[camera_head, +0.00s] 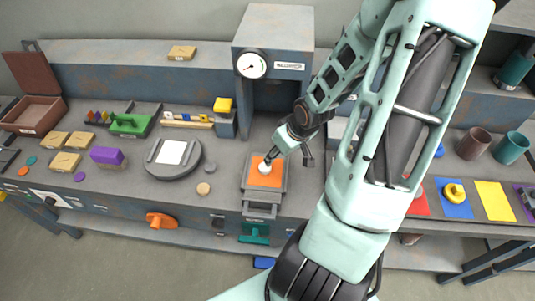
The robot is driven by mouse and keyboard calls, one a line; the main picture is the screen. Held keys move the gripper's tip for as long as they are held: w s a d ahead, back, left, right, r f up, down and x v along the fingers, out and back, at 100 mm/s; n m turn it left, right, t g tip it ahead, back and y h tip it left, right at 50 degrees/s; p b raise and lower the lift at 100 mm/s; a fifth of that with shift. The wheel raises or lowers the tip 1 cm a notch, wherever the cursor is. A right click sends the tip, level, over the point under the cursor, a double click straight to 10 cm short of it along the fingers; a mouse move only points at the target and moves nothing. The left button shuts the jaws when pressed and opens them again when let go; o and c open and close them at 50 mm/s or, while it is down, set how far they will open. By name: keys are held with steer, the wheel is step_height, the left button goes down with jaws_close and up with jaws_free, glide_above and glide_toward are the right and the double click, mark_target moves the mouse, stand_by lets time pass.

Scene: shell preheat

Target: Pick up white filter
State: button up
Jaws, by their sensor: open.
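A small white rounded piece (265,168) sits on an orange square (257,179) in the grey tray in front of the gauge box. A flat white square (171,152) lies on a dark round plate further left. I cannot tell for sure which of the two is the white filter. My gripper (285,157) is open, just above and right of the white piece on the orange square. One finger is close to that piece; I cannot tell whether they touch. My arm comes in from the right and hides part of the bench.
The gauge box (273,40) stands behind my gripper. The green block (130,123), purple block (107,156) and brown box (34,115) are on the left. Coloured squares, such as the yellow one (494,201), and mugs (474,144) are on the right.

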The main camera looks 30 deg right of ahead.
steer(key=a, duration=0.1)
steer(key=b, duration=0.3)
glide_toward(265, 167)
steer(key=shift+x, duration=1.1)
steer(key=shift+b+x, duration=0.45)
steer(key=shift+x, duration=2.55)
steer(key=c, duration=0.9)
